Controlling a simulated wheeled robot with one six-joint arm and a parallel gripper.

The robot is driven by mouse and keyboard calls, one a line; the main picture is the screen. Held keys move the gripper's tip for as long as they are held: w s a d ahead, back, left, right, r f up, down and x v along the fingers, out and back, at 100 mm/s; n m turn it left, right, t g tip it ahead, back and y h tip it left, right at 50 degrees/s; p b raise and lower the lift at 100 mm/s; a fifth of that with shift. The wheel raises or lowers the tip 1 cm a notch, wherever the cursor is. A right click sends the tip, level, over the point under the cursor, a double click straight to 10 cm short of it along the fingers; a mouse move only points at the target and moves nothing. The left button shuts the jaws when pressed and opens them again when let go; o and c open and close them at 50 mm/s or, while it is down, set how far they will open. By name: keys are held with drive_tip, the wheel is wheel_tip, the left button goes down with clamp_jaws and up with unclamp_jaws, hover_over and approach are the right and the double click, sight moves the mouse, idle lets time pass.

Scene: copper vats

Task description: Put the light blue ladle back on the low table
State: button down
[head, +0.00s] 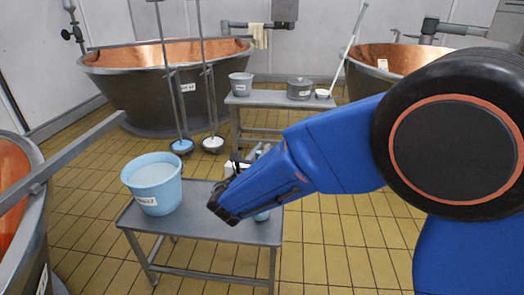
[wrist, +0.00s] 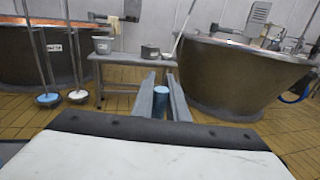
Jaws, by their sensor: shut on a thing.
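My gripper (wrist: 161,95) is shut on the light blue ladle (wrist: 161,93), part of which shows between the two grey fingers. In the head view a light blue piece of the ladle (head: 262,215) shows just below my blue arm, over the right part of the near low table (head: 210,226). I cannot tell whether it touches the top. My arm hides most of the ladle and much of the gripper there. The gripper's fingers (head: 257,153) point away from the head camera, toward the back.
A light blue bucket (head: 152,184) of whitish liquid stands on the near table's left part. A farther bench (head: 272,98) carries a grey bucket (head: 241,84), a dark pot (head: 299,88) and a white ladle (head: 323,94). Copper vats (head: 165,85) stand around. Two upright rods stand behind the near table.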

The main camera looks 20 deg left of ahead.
drive_tip(key=shift+f, duration=0.1)
drive_tip(key=c, duration=1.7)
unclamp_jaws()
drive_tip(key=shift+c, duration=0.2)
drive_tip(key=s, duration=1.2)
drive_tip(key=shift+d, duration=0.15)
